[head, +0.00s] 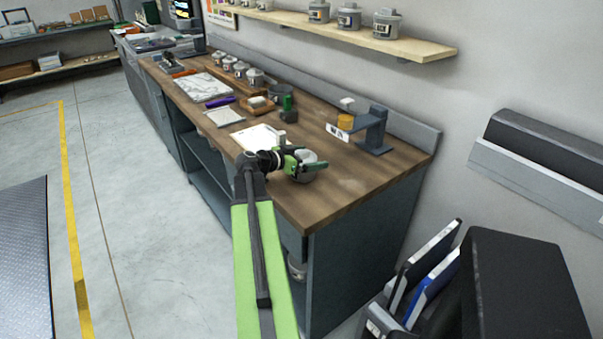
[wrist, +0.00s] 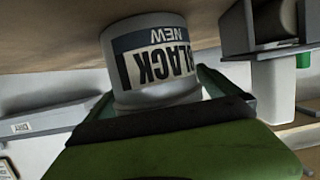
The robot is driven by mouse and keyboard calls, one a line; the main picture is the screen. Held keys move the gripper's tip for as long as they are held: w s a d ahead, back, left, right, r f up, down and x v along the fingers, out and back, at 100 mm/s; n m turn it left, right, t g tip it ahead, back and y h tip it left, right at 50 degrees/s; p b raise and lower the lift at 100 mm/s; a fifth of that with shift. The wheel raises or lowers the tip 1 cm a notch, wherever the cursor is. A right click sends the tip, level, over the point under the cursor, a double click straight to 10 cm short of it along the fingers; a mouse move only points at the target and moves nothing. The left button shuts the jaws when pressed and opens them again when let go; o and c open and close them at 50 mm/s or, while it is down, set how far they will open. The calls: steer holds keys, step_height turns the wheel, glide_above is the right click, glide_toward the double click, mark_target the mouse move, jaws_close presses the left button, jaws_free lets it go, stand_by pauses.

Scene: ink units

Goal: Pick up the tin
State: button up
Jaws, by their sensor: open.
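A grey tin (head: 308,176) stands near the front right end of the wooden workbench, partly hidden by my gripper in the head view. In the wrist view the tin (wrist: 157,70) is large and close, with a white label reading "BLACK" and a dark band reading "NEW", both upside down in the picture. My gripper (head: 309,163) is open at the tin. In the wrist view its dark fingers lie on either side of the tin's lower part in the picture. I cannot tell whether either finger touches it.
The workbench (head: 353,183) has free room right of the tin. A dark stand (head: 375,131) and a small yellow object (head: 345,122) stand behind. A white sheet (head: 256,138) and a green object (head: 288,115) lie to the left. Several other tins stand on the bench and wall shelf (head: 420,47).

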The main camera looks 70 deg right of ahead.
steer(key=c, duration=2)
steer(key=shift+o, duration=0.2)
steer(key=shift+r, duration=0.15)
